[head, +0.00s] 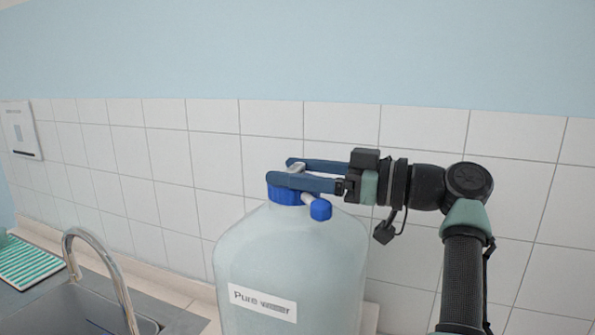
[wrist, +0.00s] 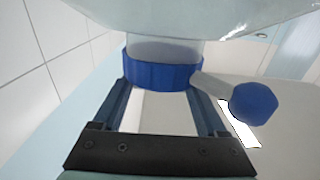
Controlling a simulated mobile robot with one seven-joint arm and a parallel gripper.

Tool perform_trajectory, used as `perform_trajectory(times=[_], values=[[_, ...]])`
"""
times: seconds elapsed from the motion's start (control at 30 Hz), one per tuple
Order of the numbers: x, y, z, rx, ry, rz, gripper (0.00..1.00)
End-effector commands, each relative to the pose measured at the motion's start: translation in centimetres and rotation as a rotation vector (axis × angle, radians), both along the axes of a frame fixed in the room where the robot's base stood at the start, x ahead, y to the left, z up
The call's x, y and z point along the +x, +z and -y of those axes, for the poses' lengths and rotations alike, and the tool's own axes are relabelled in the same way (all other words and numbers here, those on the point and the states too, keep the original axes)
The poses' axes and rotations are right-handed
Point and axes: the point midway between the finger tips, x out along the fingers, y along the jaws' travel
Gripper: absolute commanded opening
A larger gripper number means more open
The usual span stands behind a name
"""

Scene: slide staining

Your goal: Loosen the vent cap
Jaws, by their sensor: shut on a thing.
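A large translucent bottle (head: 290,255) labelled "Pure water" stands upright beside the sink. A wide blue cap (head: 287,194), which I take as the vent cap, sits on its neck; it also shows in the wrist view (wrist: 162,75). A short pale spout with a small blue knob (head: 320,209) sticks out beside the cap, and the knob also shows in the wrist view (wrist: 254,104). My gripper (head: 282,171) reaches in from the right, its two blue fingers on opposite sides of the wide cap, shut on it. The fingers partly hide the cap's top.
A sink with a curved metal tap (head: 98,262) is at the lower left. A green-striped mat (head: 32,262) lies beyond it. A tiled wall (head: 160,165) runs close behind the bottle. The space above the bottle is clear.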

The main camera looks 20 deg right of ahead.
Motion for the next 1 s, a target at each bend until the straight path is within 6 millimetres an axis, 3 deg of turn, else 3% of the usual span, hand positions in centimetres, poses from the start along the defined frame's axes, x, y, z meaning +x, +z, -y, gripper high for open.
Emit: perform_trajectory(times=[0.17,0.2,0.27,0.63,1.0], values=[[0.1,-0.2,-0.4,-0.004,0.009,-0.004,0.0],[0.1,-0.2,-0.5,-0.005,0.009,-0.005,0.78],[0.1,-0.2,-0.4,-0.004,0.009,-0.004,0.88],[-0.6,-0.3,0.5,-0.002,0.002,-0.002,0.88],[-5.9,-0.4,6.0,-0.003,0.002,-0.003,0.88]])
